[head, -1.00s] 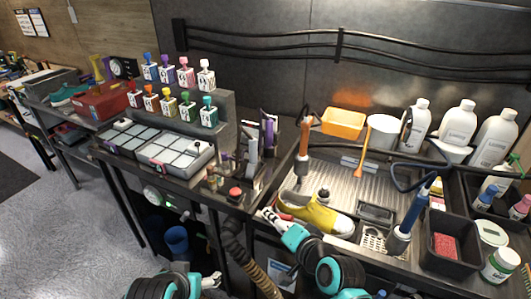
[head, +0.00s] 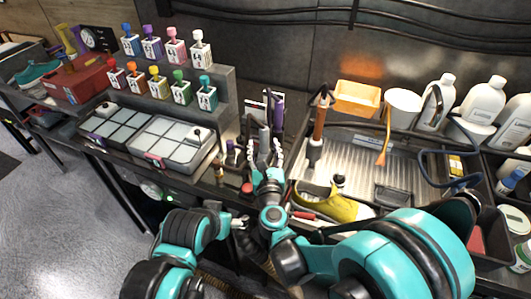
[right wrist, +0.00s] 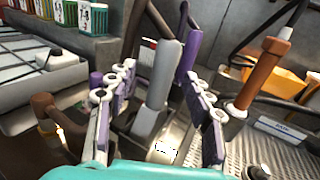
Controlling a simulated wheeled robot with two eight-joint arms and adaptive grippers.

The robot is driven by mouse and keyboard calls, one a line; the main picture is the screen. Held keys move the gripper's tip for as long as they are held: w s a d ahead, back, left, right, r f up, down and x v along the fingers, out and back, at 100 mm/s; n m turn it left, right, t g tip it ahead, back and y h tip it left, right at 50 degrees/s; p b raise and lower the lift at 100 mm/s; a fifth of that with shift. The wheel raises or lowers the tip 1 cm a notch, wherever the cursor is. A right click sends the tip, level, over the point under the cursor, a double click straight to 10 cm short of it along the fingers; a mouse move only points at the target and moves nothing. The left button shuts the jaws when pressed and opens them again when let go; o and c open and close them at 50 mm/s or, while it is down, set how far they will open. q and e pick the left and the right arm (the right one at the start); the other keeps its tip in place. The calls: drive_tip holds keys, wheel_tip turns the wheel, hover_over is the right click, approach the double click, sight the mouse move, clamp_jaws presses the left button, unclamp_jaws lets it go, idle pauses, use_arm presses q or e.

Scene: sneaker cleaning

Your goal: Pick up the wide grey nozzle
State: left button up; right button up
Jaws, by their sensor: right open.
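The wide grey nozzle (right wrist: 163,72) stands upright, slightly tilted, between the fingers of my right gripper in the right wrist view. It also shows in the head view (head: 264,136), partly hidden by the gripper. My right gripper (right wrist: 160,86) is open, with one finger on each side of the nozzle and a visible gap to both. In the head view the right gripper (head: 265,152) is over the tool area left of the sink. My left gripper (head: 239,222) is low in front of the bench edge; its fingers are too small to judge.
A tray of grey pads (head: 168,145) lies left.

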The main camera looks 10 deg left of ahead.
sight(265, 140)
drive_tip(key=x, duration=0.2)
drive_tip(key=b+x, duration=0.1)
drive_tip(key=x, duration=0.1)
drive_tip(key=shift+w+d+r, duration=0.1)
drive_tip(key=shift+d+r, duration=0.05)
drive_tip(key=shift+d, duration=0.2)
drive_tip(key=shift+w+a, duration=0.2)
drive_tip(key=shift+w, duration=0.15)
drive_tip(key=shift+r, duration=0.1)
drive_tip(key=shift+c, duration=0.3)
clamp_jaws()
drive_tip(key=shift+r, duration=0.1)
